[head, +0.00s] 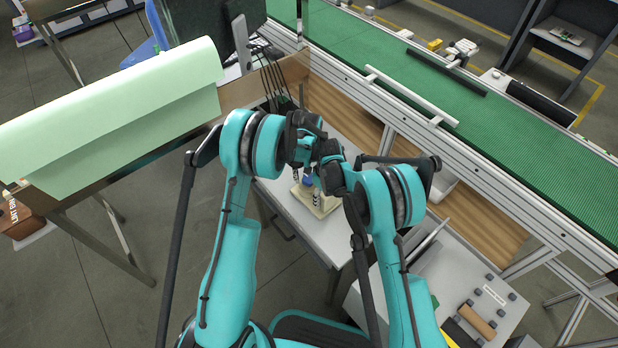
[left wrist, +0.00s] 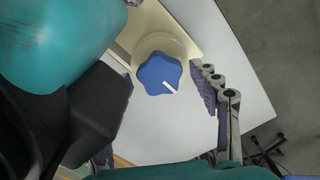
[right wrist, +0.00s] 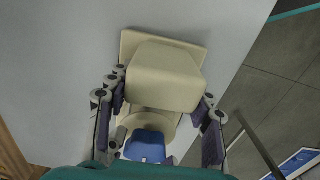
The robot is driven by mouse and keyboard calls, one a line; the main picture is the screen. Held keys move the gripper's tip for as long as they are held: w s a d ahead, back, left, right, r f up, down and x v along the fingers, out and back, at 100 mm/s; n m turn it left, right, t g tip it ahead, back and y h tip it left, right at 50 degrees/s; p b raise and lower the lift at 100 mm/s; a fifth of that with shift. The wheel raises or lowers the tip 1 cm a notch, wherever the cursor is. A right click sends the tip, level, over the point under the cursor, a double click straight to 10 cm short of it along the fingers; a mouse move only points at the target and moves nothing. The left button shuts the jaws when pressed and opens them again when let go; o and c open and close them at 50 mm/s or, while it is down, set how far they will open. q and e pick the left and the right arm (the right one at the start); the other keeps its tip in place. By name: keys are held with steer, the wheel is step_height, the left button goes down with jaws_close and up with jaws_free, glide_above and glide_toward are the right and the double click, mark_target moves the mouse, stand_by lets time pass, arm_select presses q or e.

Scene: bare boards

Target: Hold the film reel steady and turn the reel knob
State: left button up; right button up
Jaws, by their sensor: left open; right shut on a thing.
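The film reel is a cream body on a flat base (head: 328,207), standing on a white table; its body (right wrist: 165,75) fills the middle of the right wrist view. The reel knob is blue and lobed with a white pointer line, clear in the left wrist view (left wrist: 158,74) and at the bottom of the right wrist view (right wrist: 146,146). My right gripper (right wrist: 163,100) is shut on the film reel, a finger on each side. My left gripper (left wrist: 165,95) is open, its fingers on either side of the knob, apparently not touching it. In the head view, my arms hide much of both.
The white table (head: 308,226) has narrow free room around the reel. A green conveyor (head: 520,130) runs behind on the right. A green sheet-covered bench (head: 110,110) stands at the left. A grey panel with small knobs and a brown roll (head: 477,322) is at lower right.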

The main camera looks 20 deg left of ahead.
mark_target(309, 178)
arm_select(q)
steer(key=shift+r, duration=3)
step_height(309, 178, up, 11)
steer(key=shift+f, duration=0.2)
steer(key=shift+o, duration=0.5)
steer(key=shift+r, duration=0.55)
steer(key=s+a+f+m+t+h, duration=0.15)
steer(key=f+m, duration=0.25)
steer(key=m, duration=0.6)
steer(key=a+f+m+h, duration=0.3)
steer(key=f+m, duration=0.1)
steer(key=m, duration=0.6)
steer(key=shift+g, duration=0.25)
steer(key=x, duration=1)
steer(key=shift+w+f, duration=0.2)
steer(key=shift+f, duration=0.1)
steer(key=shift+c, duration=0.3)
